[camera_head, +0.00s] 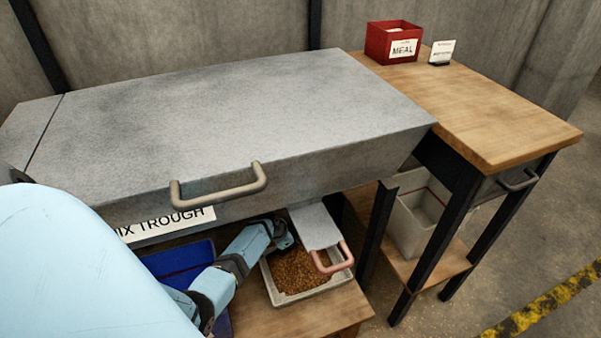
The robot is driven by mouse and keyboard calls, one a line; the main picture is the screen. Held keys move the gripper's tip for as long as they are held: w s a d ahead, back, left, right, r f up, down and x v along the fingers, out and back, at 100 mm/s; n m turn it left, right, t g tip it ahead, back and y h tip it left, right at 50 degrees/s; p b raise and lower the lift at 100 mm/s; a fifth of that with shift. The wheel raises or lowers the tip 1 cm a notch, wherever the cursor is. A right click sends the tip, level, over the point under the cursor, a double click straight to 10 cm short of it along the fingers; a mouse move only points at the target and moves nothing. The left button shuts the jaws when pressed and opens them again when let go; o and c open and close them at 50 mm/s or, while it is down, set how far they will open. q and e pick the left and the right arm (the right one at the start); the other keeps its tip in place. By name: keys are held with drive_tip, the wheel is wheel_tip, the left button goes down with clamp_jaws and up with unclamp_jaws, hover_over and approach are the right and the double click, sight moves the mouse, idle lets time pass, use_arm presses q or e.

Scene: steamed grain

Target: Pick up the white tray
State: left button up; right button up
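The white tray (318,291) holds brown grain (297,272) and sits on a low wooden surface under the metal trough. A grey plate with a pink-red handle (330,262) hangs over the tray's far right part and hides some of it. My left arm reaches in from the left under the trough. Its gripper (284,234) is at the tray's far left side, close to the rim. The fingers are small and partly hidden, so I cannot tell whether they are open or touch the tray. My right gripper is not in view.
The mix trough (230,110) with a grey bar handle (220,190) overhangs the tray. A blue bin (180,262) lies left of it. At right, a wooden table (480,110) bears a red meal box (393,42) and a small sign (441,52); a grey bin (415,222) stands below.

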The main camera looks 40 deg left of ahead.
use_arm(q)
clamp_jaws()
idle(1.1)
drive_tip(key=shift+r, duration=0.1)
